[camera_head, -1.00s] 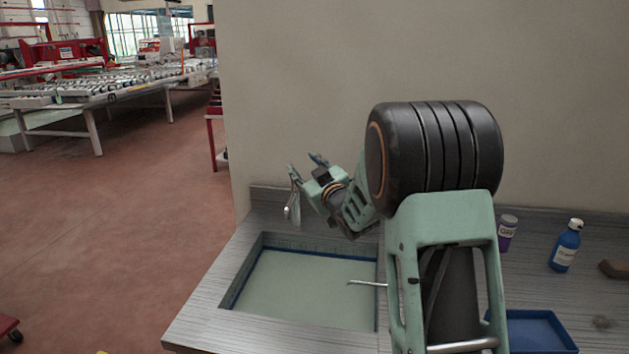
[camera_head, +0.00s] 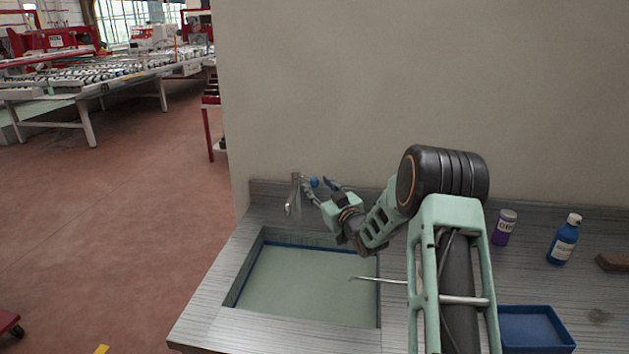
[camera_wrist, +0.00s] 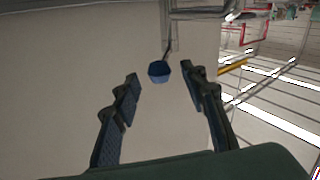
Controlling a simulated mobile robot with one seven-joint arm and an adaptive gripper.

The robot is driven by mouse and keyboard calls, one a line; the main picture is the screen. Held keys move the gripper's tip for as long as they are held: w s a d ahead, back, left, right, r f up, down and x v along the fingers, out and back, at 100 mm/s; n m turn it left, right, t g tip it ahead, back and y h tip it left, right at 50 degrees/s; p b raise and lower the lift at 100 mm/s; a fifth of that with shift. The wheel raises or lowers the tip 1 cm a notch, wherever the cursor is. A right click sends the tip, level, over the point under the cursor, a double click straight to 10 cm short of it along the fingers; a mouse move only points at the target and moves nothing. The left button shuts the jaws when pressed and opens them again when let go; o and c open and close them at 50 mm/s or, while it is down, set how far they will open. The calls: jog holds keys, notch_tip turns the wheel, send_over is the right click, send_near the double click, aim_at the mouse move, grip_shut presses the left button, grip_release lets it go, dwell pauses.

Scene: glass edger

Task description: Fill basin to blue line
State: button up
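The basin (camera_head: 246,270) is sunk in the grey counter, with a blue line (camera_head: 316,248) along its inner wall. A pale greenish flat surface (camera_head: 305,285) lies inside, close below the line at the back; I cannot tell for sure whether it is water. A metal faucet (camera_head: 295,196) stands behind the basin's back left, with a blue knob (camera_head: 315,182) at its right. No stream shows. My gripper (camera_head: 320,188) is open beside the faucet. In the wrist view the knob (camera_wrist: 159,71) lies between and beyond the open fingertips (camera_wrist: 160,85), apparently untouched.
A purple-labelled jar (camera_head: 504,227), a blue bottle (camera_head: 564,240), a brown block (camera_head: 612,262) and a blue tray (camera_head: 532,328) stand on the right. A thin hooked metal rod (camera_head: 385,281) shows over the basin's right edge. A wall rises behind the counter.

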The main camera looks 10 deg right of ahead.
aim_at(316, 184)
jog(key=shift+x, duration=1.7)
grip_shut()
